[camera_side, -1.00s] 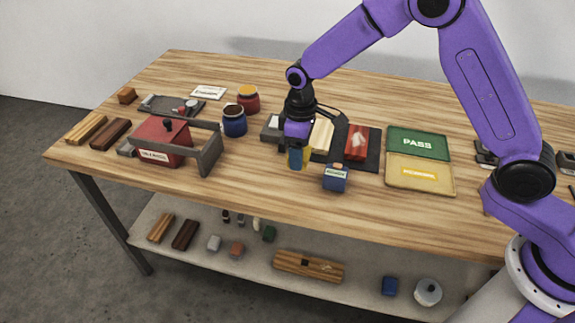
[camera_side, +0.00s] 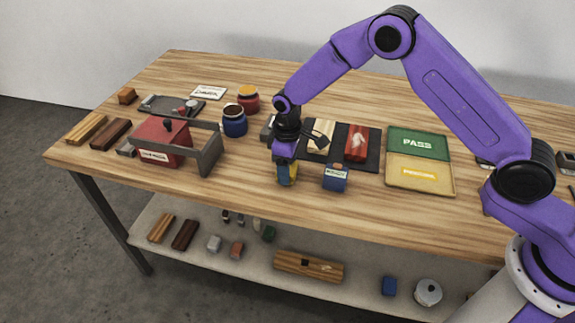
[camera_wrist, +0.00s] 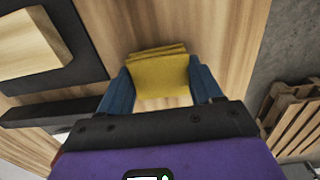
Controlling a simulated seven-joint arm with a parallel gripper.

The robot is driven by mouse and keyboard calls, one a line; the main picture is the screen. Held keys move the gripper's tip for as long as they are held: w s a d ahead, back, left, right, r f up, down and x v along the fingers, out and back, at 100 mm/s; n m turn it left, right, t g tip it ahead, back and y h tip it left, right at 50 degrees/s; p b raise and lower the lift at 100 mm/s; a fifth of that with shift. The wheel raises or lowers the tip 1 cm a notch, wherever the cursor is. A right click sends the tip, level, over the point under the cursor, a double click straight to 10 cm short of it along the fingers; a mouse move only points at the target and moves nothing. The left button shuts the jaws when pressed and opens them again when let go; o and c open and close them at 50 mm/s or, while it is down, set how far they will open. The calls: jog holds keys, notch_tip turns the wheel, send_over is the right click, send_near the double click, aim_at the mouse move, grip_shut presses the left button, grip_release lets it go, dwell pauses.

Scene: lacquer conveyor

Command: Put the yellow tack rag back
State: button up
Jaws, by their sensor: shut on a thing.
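The yellow tack rag (camera_wrist: 161,75) is a folded yellow pad between the two blue fingers of my gripper (camera_wrist: 162,82) in the wrist view. The gripper is shut on it. In the side view my gripper (camera_side: 286,180) is low over the front part of the table, and only a bit of the yellow rag (camera_side: 292,174) shows between the fingers. I cannot tell whether the rag touches the table. A blue box with a pale label (camera_side: 335,178) stands just right of the gripper.
A dark mat (camera_side: 373,153) with a pale block (camera_side: 321,136) and a red block (camera_side: 356,142) lies behind. Green PASS (camera_side: 417,142) and yellow (camera_side: 420,174) trays are at right. A red box (camera_side: 163,142) with a grey frame stands left. Blue (camera_side: 234,122) and red (camera_side: 249,99) jars stand behind-left.

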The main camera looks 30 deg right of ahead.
jog(key=shift+f, duration=0.15)
jog(key=o, duration=1.1)
notch_tip(320, 180, up, 12)
jog(key=shift+r, duration=0.2)
jog(key=shift+s, duration=0.1)
